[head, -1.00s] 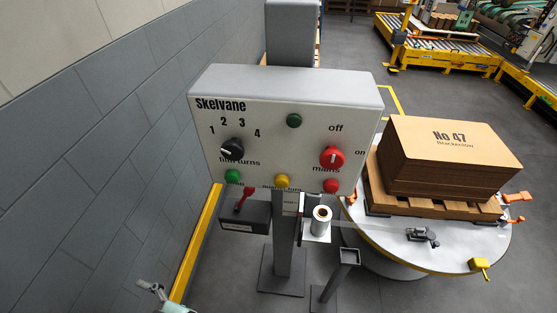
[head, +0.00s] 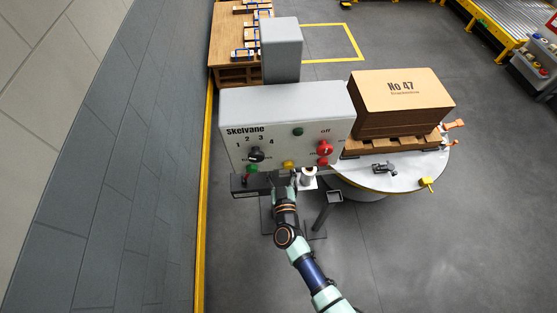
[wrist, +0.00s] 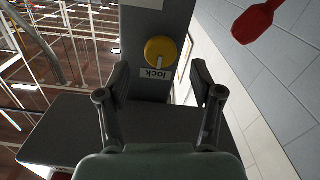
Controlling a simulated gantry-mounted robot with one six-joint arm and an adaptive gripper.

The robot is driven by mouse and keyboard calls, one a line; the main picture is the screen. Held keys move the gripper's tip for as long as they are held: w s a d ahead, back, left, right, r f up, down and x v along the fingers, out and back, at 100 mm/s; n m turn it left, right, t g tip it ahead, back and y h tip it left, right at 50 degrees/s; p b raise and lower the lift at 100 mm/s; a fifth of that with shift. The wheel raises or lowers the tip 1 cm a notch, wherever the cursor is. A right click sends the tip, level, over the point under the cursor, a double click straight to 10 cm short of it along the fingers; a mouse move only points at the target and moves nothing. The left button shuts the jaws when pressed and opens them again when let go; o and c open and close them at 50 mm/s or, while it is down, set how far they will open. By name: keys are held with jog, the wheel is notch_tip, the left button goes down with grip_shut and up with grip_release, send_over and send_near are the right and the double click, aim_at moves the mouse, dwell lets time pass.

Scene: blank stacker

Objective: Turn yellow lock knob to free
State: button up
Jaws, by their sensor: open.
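The yellow lock knob (wrist: 161,50) is round and sits on a dark grey face in the wrist view. A white label reading "lock" (wrist: 156,74), upside down in this view, is beside it. My gripper (wrist: 160,78) is open, its two dark fingers apart with the knob beyond and between their tips; no contact shows. In the head view my gripper (head: 281,180) is just below the Skelvane control box (head: 290,104), in front of its post. There my arm appears to hide the lock knob.
A red handle (wrist: 255,20) is close at the upper right of the wrist view. The control box carries a black dial (head: 256,155), a red knob (head: 324,147) and a yellow button (head: 288,165). A turntable (head: 380,182) with a loaded pallet stands right; a wall (head: 110,150) is left.

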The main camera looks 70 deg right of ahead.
jog(key=b+x, duration=0.1)
jog(key=x, duration=0.3)
jog(key=shift+a, duration=0.1)
jog(key=c, duration=1.1)
jog(key=shift+c, duration=0.2)
jog(key=shift+m, duration=0.3)
jog(key=shift+s+f+m+b, duration=0.1)
jog(key=shift+m+b, duration=0.15)
jog(key=shift+m, duration=4.05)
jog(key=shift+s+f+m+b, duration=0.1)
jog(key=shift+m+b, duration=0.1)
jog(key=shift+m, duration=4.1)
jog(key=shift+r, duration=0.1)
